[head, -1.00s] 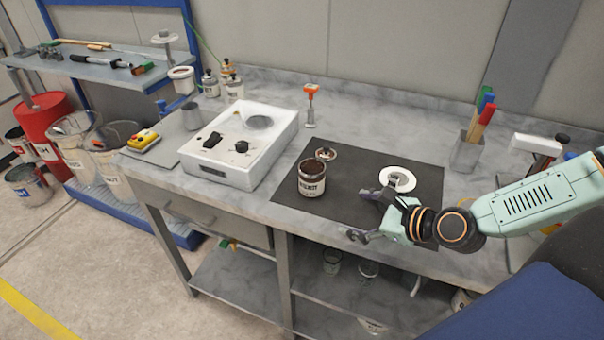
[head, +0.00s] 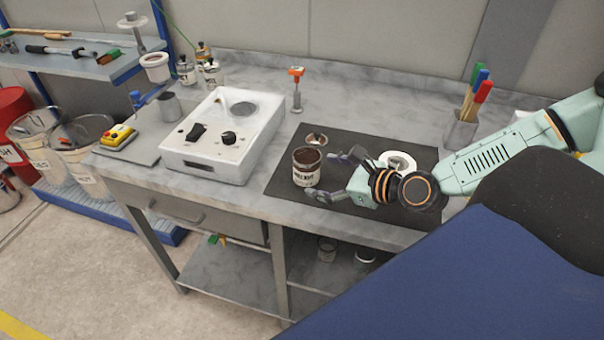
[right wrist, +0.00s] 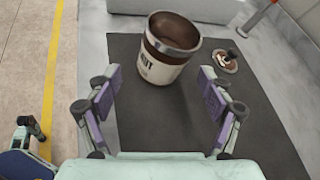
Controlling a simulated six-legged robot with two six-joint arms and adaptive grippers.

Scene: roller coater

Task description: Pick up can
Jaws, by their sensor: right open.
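The can (head: 306,168) is a small open tin with a white label and brown contents. It stands upright on the black mat (head: 400,212) on the bench. My right gripper (head: 334,176) is open, just right of the can in the head view, with its fingers pointing towards it. In the right wrist view the can (right wrist: 166,50) lies ahead, between the lines of the two spread fingers (right wrist: 158,105) and beyond their tips. No contact with the can shows. My left gripper is not in view.
A white machine (head: 222,136) stands left of the mat. A small round lid-like item (head: 316,139) lies behind the can, and a white disc (head: 398,162) sits behind my gripper. A cup of coloured-handled tools (head: 461,130) stands at the back right.

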